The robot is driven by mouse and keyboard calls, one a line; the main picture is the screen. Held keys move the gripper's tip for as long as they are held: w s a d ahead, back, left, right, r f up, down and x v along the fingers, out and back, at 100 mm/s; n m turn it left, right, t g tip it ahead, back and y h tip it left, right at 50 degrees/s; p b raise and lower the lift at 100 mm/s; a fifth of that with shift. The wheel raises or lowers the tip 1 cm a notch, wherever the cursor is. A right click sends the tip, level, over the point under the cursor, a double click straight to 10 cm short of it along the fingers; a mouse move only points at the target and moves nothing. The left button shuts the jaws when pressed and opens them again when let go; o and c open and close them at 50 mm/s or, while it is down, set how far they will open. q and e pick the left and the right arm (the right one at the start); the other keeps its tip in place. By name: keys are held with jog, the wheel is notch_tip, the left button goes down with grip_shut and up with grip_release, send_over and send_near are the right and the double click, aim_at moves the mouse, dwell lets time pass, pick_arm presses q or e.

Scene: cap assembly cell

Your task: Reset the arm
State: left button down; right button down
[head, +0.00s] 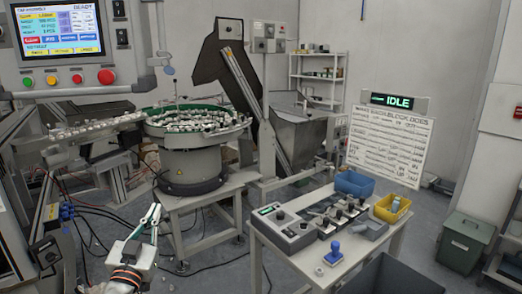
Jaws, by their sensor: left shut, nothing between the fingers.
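My left arm (122,280) comes in at the bottom left. Its gripper (154,210) points up and away, shut and empty, in the open space left of the small work table. It appears apart from everything around it. My right arm and gripper are not in view.
The control panel (62,45) with buttons is at upper left. The bowl feeder (195,160) full of small parts stands behind my gripper. The work table (376,252) bears a control box (284,227), a blue bin (354,185) and a yellow bin (392,208). Cables lie on the floor.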

pick_arm(q)
jog(key=s+d+f+m+g+h, duration=0.1)
jog(key=s+d+f+g, duration=0.1)
jog(key=s+f, duration=0.6)
jog(key=s+d+f+g, duration=0.2)
jog(key=s+f+g, duration=0.15)
jog(key=f, duration=0.85)
jog(key=s+d+f+m+g+h, duration=0.1)
jog(key=s+d+f+g, duration=0.1)
jog(key=s+f, duration=0.65)
jog(key=s+d+f+g, duration=0.2)
jog(key=s+f, duration=0.8)
jog(key=s, duration=0.1)
jog(key=shift+d+f+g, duration=0.15)
jog(key=shift+f+g, duration=0.2)
jog(key=shift+f, duration=0.05)
